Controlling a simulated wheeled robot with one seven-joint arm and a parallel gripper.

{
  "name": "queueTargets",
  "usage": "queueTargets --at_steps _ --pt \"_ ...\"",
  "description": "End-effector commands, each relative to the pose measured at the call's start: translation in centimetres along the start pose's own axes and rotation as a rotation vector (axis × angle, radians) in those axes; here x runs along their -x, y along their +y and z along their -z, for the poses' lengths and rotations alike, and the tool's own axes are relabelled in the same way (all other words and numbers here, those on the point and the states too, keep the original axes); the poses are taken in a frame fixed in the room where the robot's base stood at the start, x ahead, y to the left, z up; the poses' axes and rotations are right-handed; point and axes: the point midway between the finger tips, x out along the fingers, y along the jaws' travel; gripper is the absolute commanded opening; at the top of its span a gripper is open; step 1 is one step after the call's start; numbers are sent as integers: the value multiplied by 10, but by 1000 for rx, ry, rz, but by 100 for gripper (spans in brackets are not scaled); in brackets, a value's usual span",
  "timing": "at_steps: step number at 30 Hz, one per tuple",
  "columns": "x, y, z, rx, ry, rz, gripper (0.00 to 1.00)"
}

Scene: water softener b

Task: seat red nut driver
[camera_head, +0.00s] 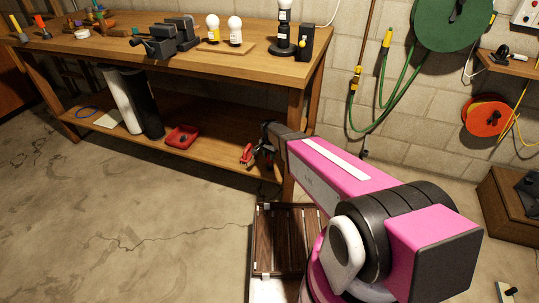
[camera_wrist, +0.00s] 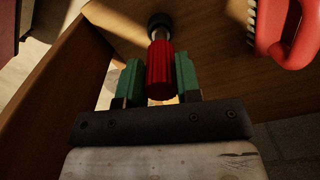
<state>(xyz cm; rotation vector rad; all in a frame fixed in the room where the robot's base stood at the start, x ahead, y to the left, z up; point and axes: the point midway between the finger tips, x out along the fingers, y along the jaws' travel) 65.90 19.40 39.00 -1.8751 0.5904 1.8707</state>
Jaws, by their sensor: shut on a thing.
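The red nut driver (camera_wrist: 160,70) is between the green fingers of my gripper (camera_wrist: 159,80) in the wrist view, and the fingers are shut on its red fluted handle. Its pale metal shaft runs away from the gripper toward a dark round piece (camera_wrist: 159,21). I cannot tell whether this piece is part of the driver or a separate holder, nor whether they touch. In the head view my gripper (camera_head: 266,146) is low by the right end of the workbench, mostly hidden by my arm. The driver cannot be made out clearly there.
A red tool (camera_wrist: 288,38) with a dark toothed edge is close on the right in the wrist view. Wooden boards of the workbench (camera_head: 225,60) surround the gripper. A red tray (camera_head: 181,137) sits on the lower shelf. A slatted wooden piece (camera_head: 278,240) stands below my arm.

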Motion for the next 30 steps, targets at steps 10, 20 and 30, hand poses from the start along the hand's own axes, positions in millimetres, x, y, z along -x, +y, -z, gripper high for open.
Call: queueTargets --at_steps 10,20,30 --pt "0 0 0 0 0 0 61" --pt "32 1 -1 0 1 1 61" --pt "90 0 0 0 1 1 61"
